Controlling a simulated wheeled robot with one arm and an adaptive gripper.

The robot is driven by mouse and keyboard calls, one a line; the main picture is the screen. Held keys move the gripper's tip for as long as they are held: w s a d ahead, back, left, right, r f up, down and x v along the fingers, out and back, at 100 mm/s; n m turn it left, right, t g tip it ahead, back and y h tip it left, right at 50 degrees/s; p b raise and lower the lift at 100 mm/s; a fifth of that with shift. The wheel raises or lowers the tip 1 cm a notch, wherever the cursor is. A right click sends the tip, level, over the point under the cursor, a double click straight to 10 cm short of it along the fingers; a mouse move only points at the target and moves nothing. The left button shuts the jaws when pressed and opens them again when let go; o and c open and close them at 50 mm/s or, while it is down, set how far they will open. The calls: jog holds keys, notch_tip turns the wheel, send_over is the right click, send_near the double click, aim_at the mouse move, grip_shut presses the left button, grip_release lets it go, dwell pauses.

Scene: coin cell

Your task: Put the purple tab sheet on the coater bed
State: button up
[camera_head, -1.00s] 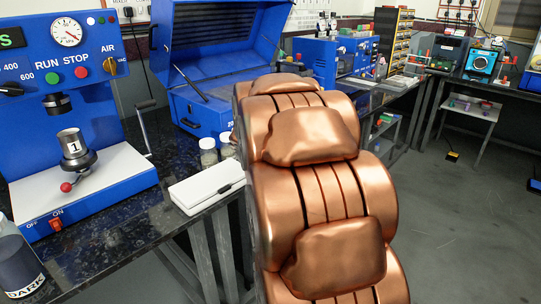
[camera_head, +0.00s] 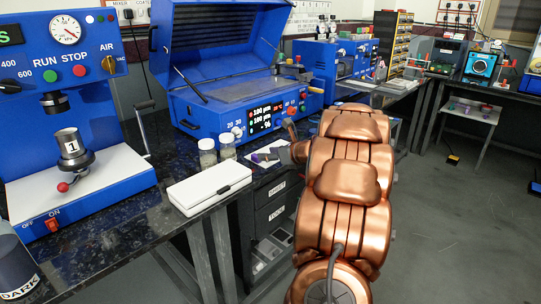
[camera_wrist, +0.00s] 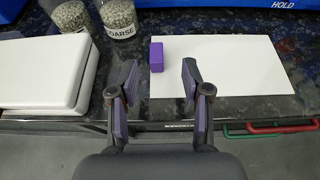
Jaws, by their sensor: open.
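The purple tab sheet is a white sheet (camera_wrist: 225,75) with a purple block-like tab (camera_wrist: 156,56) at its left edge. It lies flat on the dark speckled counter near the front edge. In the head view its white sheet (camera_head: 277,151) is small and partly hidden by my arm. My gripper (camera_wrist: 160,80) is open, its fingers apart on either side of the tab in the wrist picture, just nearer the camera. Nothing is held. The blue coater (camera_head: 200,119) stands behind with its lid raised; its bed inside is only partly seen.
A white case (camera_head: 208,188) lies left of the sheet. Two jars (camera_head: 207,155) (camera_head: 228,147) stand behind it, one labelled COARSE. A blue press (camera_head: 75,105) stands at far left. Drawers with red and green handles (camera_wrist: 270,130) are under the counter edge.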

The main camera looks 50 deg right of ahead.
aim_at(256, 156)
jog(key=shift+a+x, duration=0.1)
jog(key=shift+x, duration=1.55)
jog(key=shift+a+x, duration=0.15)
jog(key=shift+x, duration=1.55)
jog(key=shift+s+f, duration=0.1)
jog(key=shift+f, duration=0.05)
jog(key=shift+c, duration=0.3)
grip_shut()
